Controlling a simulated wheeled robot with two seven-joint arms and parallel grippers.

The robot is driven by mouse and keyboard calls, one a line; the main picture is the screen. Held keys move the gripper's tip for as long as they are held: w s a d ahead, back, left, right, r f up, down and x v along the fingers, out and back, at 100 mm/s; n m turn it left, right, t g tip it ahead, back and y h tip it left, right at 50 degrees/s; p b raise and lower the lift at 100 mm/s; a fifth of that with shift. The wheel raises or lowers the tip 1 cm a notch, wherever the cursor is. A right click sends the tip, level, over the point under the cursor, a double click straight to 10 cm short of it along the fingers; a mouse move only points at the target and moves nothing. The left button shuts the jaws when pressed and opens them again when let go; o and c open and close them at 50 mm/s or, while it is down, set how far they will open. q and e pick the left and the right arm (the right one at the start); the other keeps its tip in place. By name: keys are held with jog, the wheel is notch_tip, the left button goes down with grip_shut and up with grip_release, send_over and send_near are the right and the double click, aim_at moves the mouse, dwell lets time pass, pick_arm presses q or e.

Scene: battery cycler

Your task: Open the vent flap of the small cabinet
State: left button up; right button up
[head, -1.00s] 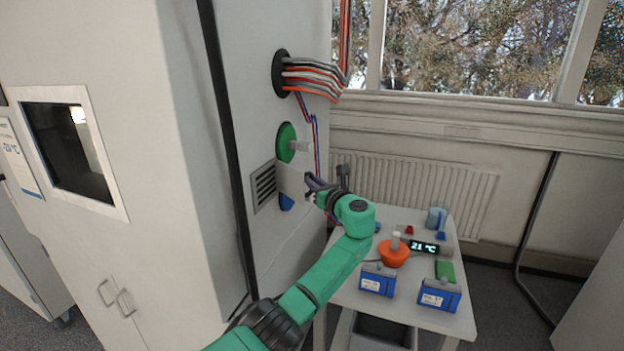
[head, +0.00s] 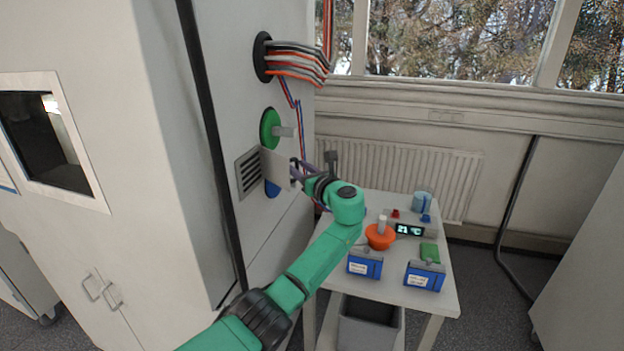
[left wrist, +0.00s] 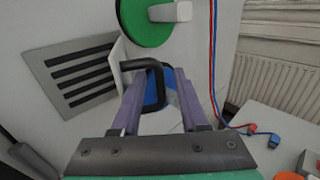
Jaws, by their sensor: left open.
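The vent is a grey slotted grille (head: 246,174) on the side wall of the pale cabinet (head: 170,130). Its light flap (head: 273,167) stands out from the wall at the grille's right edge, so the slots show. The left wrist view shows the grille (left wrist: 80,72), the flap edge-on (left wrist: 117,62) and a dark bar handle (left wrist: 156,68) on the flap. My left gripper (head: 301,172) is right of the flap. Its purple fingers (left wrist: 157,92) are spread, with the handle's end near or between their tips; contact cannot be told. My right gripper is not in view.
A green disc with a grey knob (head: 270,129) sits just above the vent, and a blue part (head: 271,188) just below. Cables (head: 298,60) enter the wall higher up. A white table (head: 400,297) at right carries blue batteries (head: 424,276) and an orange item (head: 380,237).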

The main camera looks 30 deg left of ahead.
pick_arm(q)
jog(key=b+v, duration=0.4)
jog(key=v, duration=0.9)
jog(key=shift+d, duration=0.15)
